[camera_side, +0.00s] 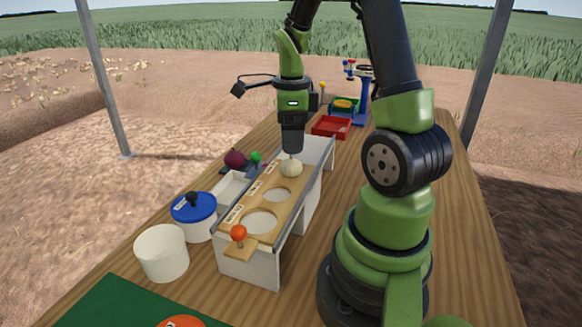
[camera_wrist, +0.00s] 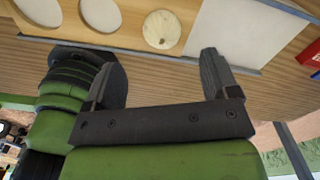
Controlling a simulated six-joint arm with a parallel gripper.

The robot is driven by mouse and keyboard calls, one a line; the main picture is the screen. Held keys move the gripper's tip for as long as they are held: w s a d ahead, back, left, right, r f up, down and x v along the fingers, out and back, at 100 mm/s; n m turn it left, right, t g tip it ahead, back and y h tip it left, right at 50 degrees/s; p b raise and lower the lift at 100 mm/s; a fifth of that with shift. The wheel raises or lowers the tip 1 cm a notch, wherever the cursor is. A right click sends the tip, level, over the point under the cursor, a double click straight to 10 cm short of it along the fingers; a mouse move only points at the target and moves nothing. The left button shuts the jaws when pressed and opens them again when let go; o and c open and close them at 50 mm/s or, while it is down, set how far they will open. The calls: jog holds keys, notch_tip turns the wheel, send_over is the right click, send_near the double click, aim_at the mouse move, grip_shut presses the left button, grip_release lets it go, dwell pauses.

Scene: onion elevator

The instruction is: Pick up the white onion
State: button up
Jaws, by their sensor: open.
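The white onion (camera_side: 291,167) sits in the far hole of the wooden board on the white elevator box (camera_side: 262,262). In the wrist view the white onion (camera_wrist: 162,29) shows as a pale round shape beyond my fingers. My gripper (camera_side: 292,148) points down just above the onion in the side view, and its fingertips there are hard to make out. In the wrist view my gripper (camera_wrist: 165,75) has its two dark fingers wide apart with nothing between them. I cannot tell whether a finger touches the onion.
Two empty holes (camera_side: 262,222) lie nearer in the board, with an orange-knobbed lever (camera_side: 239,235) at its near end. A blue-lidded pot (camera_side: 194,214), a white cup (camera_side: 162,253) and a red onion (camera_side: 235,159) stand left. A red tray (camera_side: 331,127) lies behind.

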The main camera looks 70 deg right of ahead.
aim_at(291, 161)
notch_tip(291, 161, down, 7)
jog(key=shift+w+d+r, duration=0.1)
jog(key=shift+r, duration=0.05)
jog(key=shift+c, duration=0.5)
jog(key=c, duration=0.9)
